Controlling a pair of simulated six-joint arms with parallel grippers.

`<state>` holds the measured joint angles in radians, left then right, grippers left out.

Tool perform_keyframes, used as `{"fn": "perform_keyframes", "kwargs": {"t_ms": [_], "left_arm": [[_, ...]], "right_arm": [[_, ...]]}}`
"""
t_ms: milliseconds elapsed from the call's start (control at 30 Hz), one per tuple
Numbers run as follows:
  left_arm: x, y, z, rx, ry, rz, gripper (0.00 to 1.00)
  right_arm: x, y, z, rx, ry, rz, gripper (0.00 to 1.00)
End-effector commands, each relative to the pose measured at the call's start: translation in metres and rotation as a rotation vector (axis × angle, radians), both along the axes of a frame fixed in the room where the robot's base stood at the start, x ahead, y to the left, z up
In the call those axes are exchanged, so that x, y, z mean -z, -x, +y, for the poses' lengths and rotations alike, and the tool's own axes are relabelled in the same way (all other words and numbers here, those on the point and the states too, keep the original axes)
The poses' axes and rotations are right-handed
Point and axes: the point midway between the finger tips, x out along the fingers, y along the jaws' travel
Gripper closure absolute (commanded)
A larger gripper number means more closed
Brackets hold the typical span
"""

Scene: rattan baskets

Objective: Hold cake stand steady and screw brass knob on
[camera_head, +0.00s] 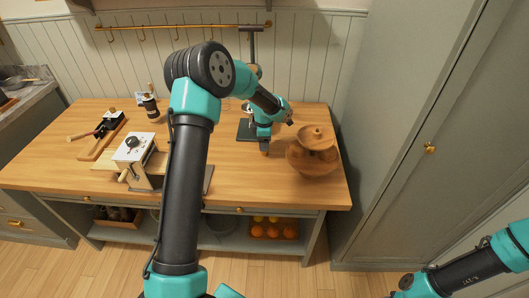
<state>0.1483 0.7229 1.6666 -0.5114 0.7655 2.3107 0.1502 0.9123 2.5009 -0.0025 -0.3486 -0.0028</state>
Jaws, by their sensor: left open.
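The wooden cake stand (313,161) stands at the right end of the table, with a smaller tier (318,138) above a wide lower plate. A small knob-like bump shows on its top, too small to tell whether it is the brass knob.
A dark post stand (247,128) is behind my left gripper. A white box device (134,148), a wooden tool frame (102,138) and a dark jar (151,107) stand on the left. A tall cabinet (390,130) rises close to the table's right edge. Orange fruit (272,232) lies below.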

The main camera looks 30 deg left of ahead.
Motion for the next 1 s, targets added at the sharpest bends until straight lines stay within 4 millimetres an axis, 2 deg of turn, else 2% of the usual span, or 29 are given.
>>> {"fn": "perform_keyframes", "kwargs": {"t_ms": [400, 933, 1000], "left_arm": [[0.048, 0.0, -0.002, 0.001, 0.0, 0.002, 0.38], [0.05, 0.0, -0.002, 0.0, 0.0, 0.001, 0.38], [0.05, 0.0, -0.002, 0.0, 0.0, 0.001, 0.45]], "right_arm": [[0.0, 0.0, 0.0, 0.0, 0.0, 0.0, 0.57], [0.0, 0.0, 0.0, 0.0, 0.0, 0.0, 0.57], [0.0, 0.0, 0.0, 0.0, 0.0, 0.0, 0.57]]}}
